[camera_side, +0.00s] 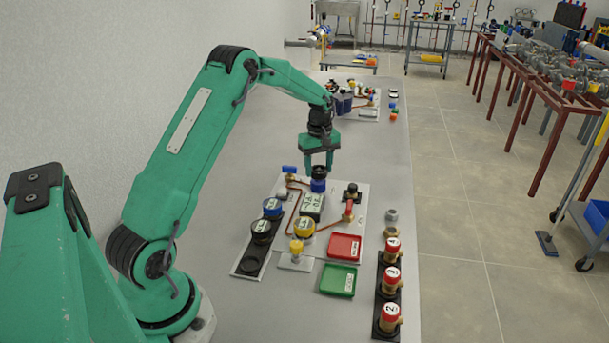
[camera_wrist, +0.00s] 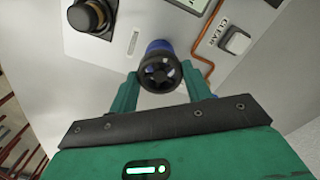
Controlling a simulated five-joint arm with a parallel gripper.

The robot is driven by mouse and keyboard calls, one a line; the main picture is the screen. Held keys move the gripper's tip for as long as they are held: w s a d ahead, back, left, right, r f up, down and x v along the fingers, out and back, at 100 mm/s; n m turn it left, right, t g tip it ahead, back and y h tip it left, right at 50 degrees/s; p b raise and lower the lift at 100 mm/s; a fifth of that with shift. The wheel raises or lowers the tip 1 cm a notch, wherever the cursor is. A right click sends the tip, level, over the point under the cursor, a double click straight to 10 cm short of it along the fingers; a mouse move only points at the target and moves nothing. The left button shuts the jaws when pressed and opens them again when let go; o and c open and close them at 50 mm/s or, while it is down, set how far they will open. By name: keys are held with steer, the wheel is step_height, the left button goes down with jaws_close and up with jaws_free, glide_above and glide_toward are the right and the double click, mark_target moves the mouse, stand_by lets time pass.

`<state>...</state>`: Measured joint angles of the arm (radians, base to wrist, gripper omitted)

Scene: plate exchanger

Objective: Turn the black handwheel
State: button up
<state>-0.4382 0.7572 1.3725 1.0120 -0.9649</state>
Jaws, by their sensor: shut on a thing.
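The black handwheel (camera_side: 319,171) sits on top of a blue valve body (camera_side: 318,186) at the back of the light panel. In the wrist view the handwheel (camera_wrist: 160,71) faces the camera, with its round rim and spokes visible. My gripper (camera_side: 319,164) points down over it, with one finger on each side. In the wrist view my gripper (camera_wrist: 160,80) has its green fingers shut on the handwheel at the left and right. The blue valve body (camera_wrist: 158,46) shows just behind the wheel. The exact contact of the fingertips is partly hidden.
The panel (camera_side: 335,232) bears gauges, copper pipe and a black knob (camera_side: 352,190). A red tray (camera_side: 344,247) and a green tray (camera_side: 338,280) are nearer the camera. Several red-capped valves (camera_side: 391,281) stand at the right.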

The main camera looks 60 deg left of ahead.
mark_target(319, 168)
steer(key=m, duration=0.6)
steer(key=shift+r, duration=0.1)
steer(key=m, duration=0.5)
steer(key=shift+m, duration=0.4)
steer(key=m, duration=1.1)
steer(key=shift+m, duration=0.3)
steer(key=o, duration=1)
steer(key=shift+c, duration=0.2)
steer(key=shift+r, duration=3.9)
